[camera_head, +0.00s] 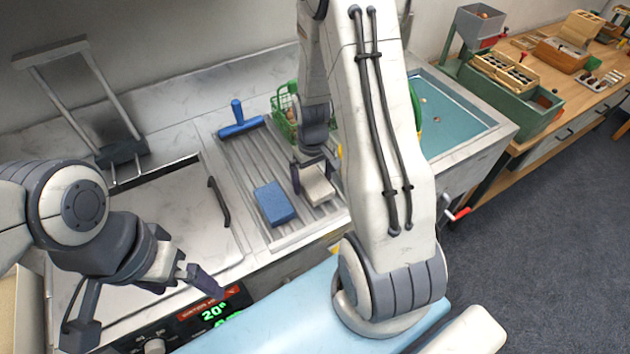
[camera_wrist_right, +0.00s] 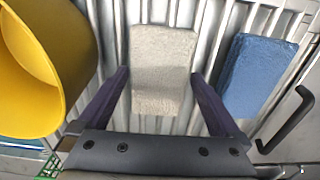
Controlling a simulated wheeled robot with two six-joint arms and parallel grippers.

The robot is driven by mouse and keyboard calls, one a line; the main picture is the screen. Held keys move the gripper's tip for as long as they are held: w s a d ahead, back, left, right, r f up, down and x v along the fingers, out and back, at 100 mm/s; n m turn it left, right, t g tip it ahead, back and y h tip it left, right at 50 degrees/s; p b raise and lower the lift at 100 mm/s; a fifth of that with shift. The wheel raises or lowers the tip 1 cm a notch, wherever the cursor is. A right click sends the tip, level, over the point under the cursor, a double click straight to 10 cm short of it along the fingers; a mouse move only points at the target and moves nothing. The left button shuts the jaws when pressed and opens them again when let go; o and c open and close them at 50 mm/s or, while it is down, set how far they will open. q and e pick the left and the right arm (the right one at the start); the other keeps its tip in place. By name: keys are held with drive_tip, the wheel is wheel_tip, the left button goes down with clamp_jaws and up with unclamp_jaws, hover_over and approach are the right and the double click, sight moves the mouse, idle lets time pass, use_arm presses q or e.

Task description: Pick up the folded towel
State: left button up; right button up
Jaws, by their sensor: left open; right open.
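A small light grey folded towel (camera_head: 317,186) lies on the ribbed metal drainboard. In the right wrist view the towel (camera_wrist_right: 163,70) sits between the fingers of my right gripper (camera_wrist_right: 161,82), which is open, one finger on each side. In the head view my right gripper (camera_head: 312,172) is over the towel and partly hides it. Whether the fingers touch the towel cannot be told. My left gripper (camera_head: 207,283) is open and empty near the front of the counter, over the control panel.
A blue block (camera_head: 273,203) lies beside the towel, and it also shows in the right wrist view (camera_wrist_right: 257,75). A yellow round container (camera_wrist_right: 75,60) is close on the other side. A teal sink (camera_head: 445,115) is to the right.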

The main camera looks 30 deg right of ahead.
drive_tip(key=shift+r, duration=0.1)
drive_tip(key=c, duration=1.3)
